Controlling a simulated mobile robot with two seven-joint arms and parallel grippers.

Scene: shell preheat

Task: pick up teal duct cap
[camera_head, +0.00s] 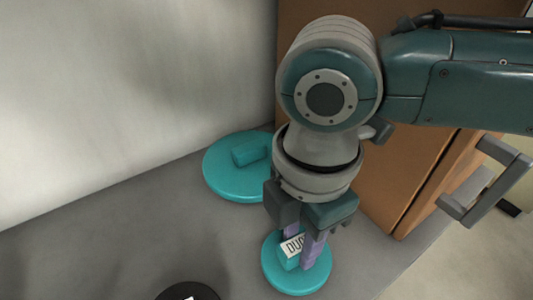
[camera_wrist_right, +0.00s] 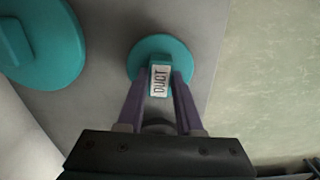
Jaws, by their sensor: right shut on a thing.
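The teal duct cap (camera_head: 283,279) is a small round disc with a raised block handle bearing a white "DUCT" label. It is at the lower middle of the head view, on or just above the grey surface; I cannot tell which. My right gripper (camera_head: 303,250) points down at it, its purple fingers on both sides of the handle, shut on it. In the right wrist view, the cap (camera_wrist_right: 142,56) shows beyond the fingers (camera_wrist_right: 159,88), with the label between them. My left gripper is not in view.
A larger teal disc with a block handle (camera_head: 225,179) lies behind and left of the cap. A dark round object (camera_head: 187,291) is cut off at the bottom edge. A brown cabinet (camera_head: 400,180) with a grey handle (camera_head: 487,185) stands at right. The grey surface (camera_head: 110,240) is bare at left.

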